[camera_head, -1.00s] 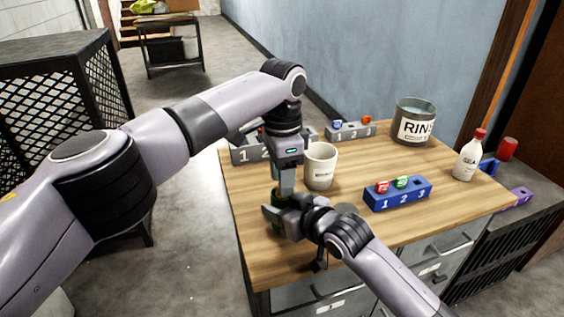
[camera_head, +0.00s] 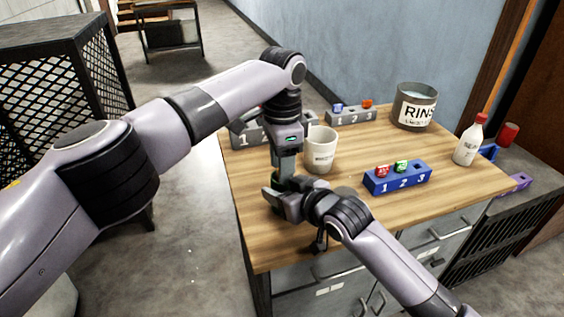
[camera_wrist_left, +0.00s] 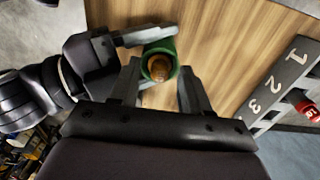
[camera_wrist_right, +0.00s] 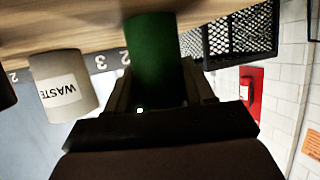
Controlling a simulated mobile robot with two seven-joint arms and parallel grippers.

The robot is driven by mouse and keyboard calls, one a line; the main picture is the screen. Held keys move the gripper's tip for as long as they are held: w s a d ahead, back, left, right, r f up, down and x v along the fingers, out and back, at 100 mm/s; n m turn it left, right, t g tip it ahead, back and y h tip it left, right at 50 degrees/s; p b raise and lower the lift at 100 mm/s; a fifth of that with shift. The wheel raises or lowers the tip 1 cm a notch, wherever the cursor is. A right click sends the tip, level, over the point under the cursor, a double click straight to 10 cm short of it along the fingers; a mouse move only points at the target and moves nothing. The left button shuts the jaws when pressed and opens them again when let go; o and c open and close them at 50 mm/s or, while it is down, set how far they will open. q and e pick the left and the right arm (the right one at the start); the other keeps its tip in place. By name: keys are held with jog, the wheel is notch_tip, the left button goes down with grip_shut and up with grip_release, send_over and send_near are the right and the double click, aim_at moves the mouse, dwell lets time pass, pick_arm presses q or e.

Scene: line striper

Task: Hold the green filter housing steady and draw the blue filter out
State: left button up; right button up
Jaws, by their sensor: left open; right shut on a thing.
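The green filter housing (camera_wrist_left: 174,50) stands upright in the left wrist view, its open top toward the camera; it also shows in the right wrist view (camera_wrist_right: 153,60). A brownish-orange thing (camera_wrist_left: 158,68) shows inside it; I cannot make out a blue filter there. My right gripper (camera_head: 283,200) is shut on the housing from the side, low over the table's near left part. My left gripper (camera_head: 284,175) points down over the housing. In the left wrist view its open fingers (camera_wrist_left: 160,76) lie at either side of the opening, with nothing between them gripped.
A white cup (camera_head: 320,150) stands close behind the grippers. A blue numbered rack (camera_head: 398,180) with red and green pieces is to the right. Grey racks (camera_head: 352,116) and a rinse pot (camera_head: 413,107) stand behind. A white bottle (camera_head: 468,143) is at the right edge.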

pick_arm(q)
grip_shut()
jog(key=shift+r, duration=0.65)
jog(key=shift+o, duration=1.8)
grip_release()
jog(key=shift+d+r, duration=0.1)
jog(key=shift+r, duration=3.35)
